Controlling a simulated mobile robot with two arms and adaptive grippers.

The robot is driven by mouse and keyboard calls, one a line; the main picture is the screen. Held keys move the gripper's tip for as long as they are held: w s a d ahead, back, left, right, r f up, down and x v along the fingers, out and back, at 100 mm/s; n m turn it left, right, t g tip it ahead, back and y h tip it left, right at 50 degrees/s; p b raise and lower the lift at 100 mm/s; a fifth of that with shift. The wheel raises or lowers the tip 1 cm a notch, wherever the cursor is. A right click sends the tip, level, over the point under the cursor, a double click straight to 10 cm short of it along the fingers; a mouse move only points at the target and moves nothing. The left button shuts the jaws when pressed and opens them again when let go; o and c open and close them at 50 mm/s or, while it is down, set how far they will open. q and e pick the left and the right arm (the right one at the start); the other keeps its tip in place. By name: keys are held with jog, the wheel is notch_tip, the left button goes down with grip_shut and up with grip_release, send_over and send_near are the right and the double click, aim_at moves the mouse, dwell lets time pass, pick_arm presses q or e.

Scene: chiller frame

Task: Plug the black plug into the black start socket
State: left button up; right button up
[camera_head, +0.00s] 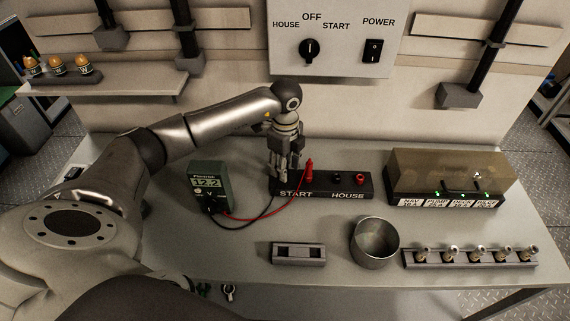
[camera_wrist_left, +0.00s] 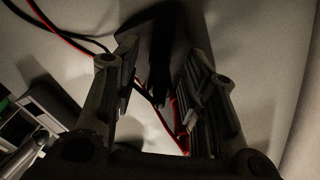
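My left gripper (camera_head: 281,170) points down at the START end of the black socket block (camera_head: 328,190). The red plug (camera_head: 309,168) stands upright in the START half, just right of the gripper. The black plug is not clear: the black cable (camera_head: 262,212) runs from the meter (camera_head: 209,184) towards the gripper. In the left wrist view the fingers (camera_wrist_left: 158,75) stand apart with a dark shape between their tips; I cannot tell whether it is the plug or whether they grip it. Small grey parts (camera_head: 229,292) at the bottom may be my right gripper, mostly hidden.
The HOUSE sockets (camera_head: 348,178) stand free to the right. A clear-lidded fuse box (camera_head: 450,175), a metal cup (camera_head: 374,242), a grey slotted block (camera_head: 298,254) and a rack of several connectors (camera_head: 470,258) share the table. The switch panel (camera_head: 335,40) is on the wall behind.

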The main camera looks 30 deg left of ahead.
pick_arm(q)
jog(key=shift+r, duration=0.1)
notch_tip(320, 180, up, 12)
jog(key=shift+f, duration=0.1)
dwell(0.4)
dwell(0.5)
